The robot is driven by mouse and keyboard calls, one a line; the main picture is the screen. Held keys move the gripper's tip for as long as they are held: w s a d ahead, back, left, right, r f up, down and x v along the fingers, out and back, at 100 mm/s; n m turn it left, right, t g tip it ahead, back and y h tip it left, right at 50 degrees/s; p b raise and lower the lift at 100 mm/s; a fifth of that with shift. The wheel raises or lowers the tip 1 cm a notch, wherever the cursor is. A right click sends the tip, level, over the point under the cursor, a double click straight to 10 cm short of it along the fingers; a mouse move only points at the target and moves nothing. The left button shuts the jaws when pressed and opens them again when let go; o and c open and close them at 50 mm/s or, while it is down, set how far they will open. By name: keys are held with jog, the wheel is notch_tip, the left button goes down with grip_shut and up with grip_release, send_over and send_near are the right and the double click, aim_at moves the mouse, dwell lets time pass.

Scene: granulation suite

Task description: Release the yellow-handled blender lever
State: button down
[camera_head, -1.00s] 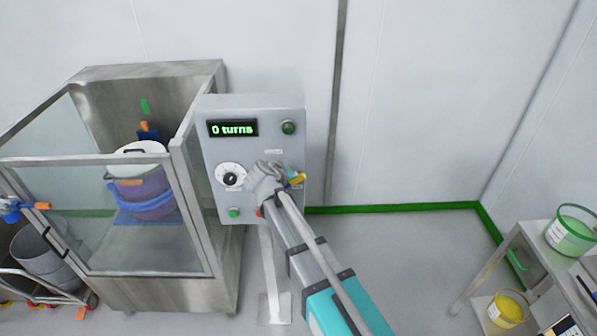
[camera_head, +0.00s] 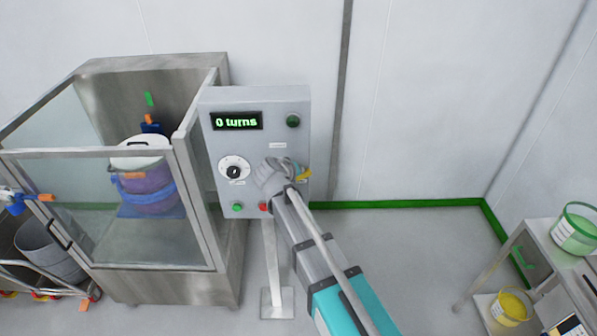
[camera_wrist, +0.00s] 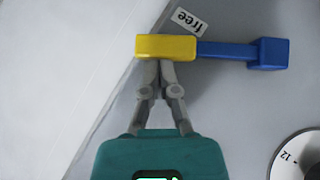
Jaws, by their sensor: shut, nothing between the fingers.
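The blender lever has a blue arm (camera_wrist: 225,49) and a yellow handle (camera_wrist: 166,46). In the head view the yellow handle (camera_head: 305,173) shows at the right edge of the grey control panel (camera_head: 258,100), partly hidden by my gripper. My gripper (camera_wrist: 160,68) is shut with nothing between its fingers. In the wrist view its fingertips are at the edge of the yellow handle; I cannot tell whether they touch it. A label reading "free" (camera_wrist: 188,22) is beside the handle. In the head view my gripper (camera_head: 298,170) is in front of the panel.
The panel display (camera_head: 236,121) reads "0 turns". A dial (camera_head: 234,170), a green button (camera_head: 238,206) and a red button (camera_head: 264,206) are close to my gripper. A glass-walled cabinet (camera_head: 120,255) with a drum (camera_head: 146,184) stands left; a shelf trolley (camera_head: 541,236) stands right.

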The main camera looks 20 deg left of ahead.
jog(key=w+a+r+p+v, duration=0.1)
jog(key=r+p+v, duration=0.1)
jog(key=p+v, duration=0.7)
jog(key=v, duration=0.3)
jog(key=shift+r+p, duration=0.3)
jog(key=shift+r, duration=0.05)
jog(key=shift+a, duration=0.1)
dwell(0.8)
